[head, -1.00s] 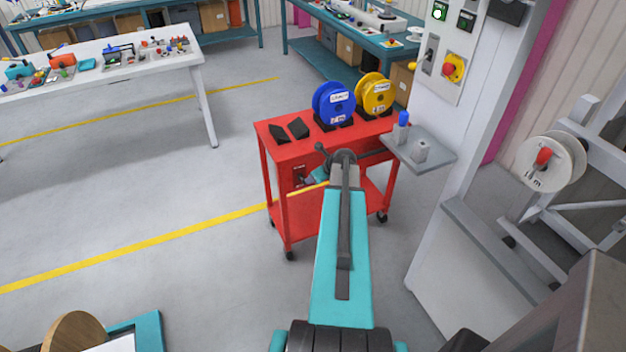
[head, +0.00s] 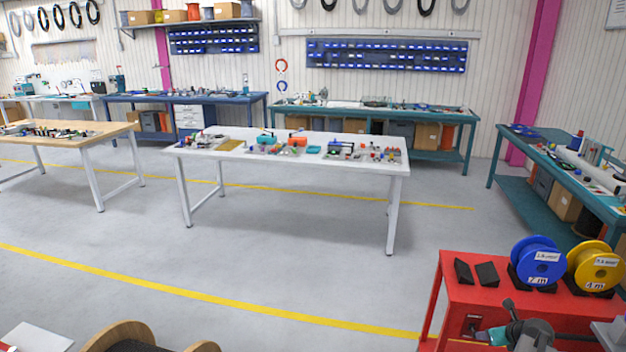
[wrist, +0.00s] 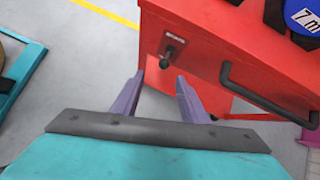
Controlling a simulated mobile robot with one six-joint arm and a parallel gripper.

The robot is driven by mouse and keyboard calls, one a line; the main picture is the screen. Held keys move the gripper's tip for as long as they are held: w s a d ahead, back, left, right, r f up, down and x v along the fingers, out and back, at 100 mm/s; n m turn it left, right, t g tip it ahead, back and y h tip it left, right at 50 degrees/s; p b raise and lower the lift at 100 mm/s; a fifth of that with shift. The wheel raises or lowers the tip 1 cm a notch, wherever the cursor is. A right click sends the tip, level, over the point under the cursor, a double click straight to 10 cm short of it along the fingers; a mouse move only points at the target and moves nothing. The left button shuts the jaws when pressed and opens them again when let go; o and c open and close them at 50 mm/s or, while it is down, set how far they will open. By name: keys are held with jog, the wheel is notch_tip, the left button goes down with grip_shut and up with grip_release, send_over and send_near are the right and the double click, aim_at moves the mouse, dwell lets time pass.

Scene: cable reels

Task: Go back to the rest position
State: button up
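My gripper (wrist: 158,86) is open and empty in the wrist view, its two purple fingers apart with floor and the red cart's side beyond them. In the head view part of my arm shows at the bottom right, in front of the red cart (head: 456,298); the fingers cannot be made out there. The cart also fills the upper right of the wrist view (wrist: 205,60), with a black handle (wrist: 262,97). A blue reel (head: 537,262) and a yellow reel (head: 594,268) stand upright in black holders on the cart top.
A white table (head: 290,148) with small parts stands mid-room, a wooden table (head: 70,140) at left. Teal benches (head: 565,180) line the back and right. The grey floor around the yellow line is clear.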

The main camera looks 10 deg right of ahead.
jog(key=w+a+f+n+y, duration=0.1)
jog(key=w+a+f, duration=0.2)
jog(key=a, duration=0.4)
jog(key=w+a+f+n+y, duration=0.1)
jog(key=w+a+f, duration=0.3)
jog(key=a, duration=0.4)
jog(key=w+a+f+n+y, duration=0.1)
jog(key=w+a+f+n, duration=0.15)
jog(key=a, duration=0.45)
jog(key=s+a+f+n+g+y, duration=0.1)
jog(key=a+f+n, duration=0.1)
jog(key=a+f, duration=0.35)
jog(key=s+a+f+n+g, duration=0.2)
jog(key=a, duration=0.7)
jog(key=s+a+f+n+g+y, duration=0.1)
jog(key=a+f, duration=0.3)
jog(key=a, duration=0.3)
jog(key=s+a+f+n+g+b, duration=0.1)
jog(key=s+a+f+n+g, duration=0.15)
jog(key=s+a+n, duration=0.35)
jog(key=s+a+f+n+g, duration=0.2)
jog(key=s+a+f+n, duration=0.2)
jog(key=s+a, duration=0.35)
jog(key=s+d+n+g+h, duration=0.1)
jog(key=s+n+g, duration=0.3)
jog(key=s+n, duration=1.1)
jog(key=shift+s+d+r+n+g+h, duration=0.35)
jog(key=shift+n+h, duration=0.55)
jog(key=shift+n, duration=0.85)
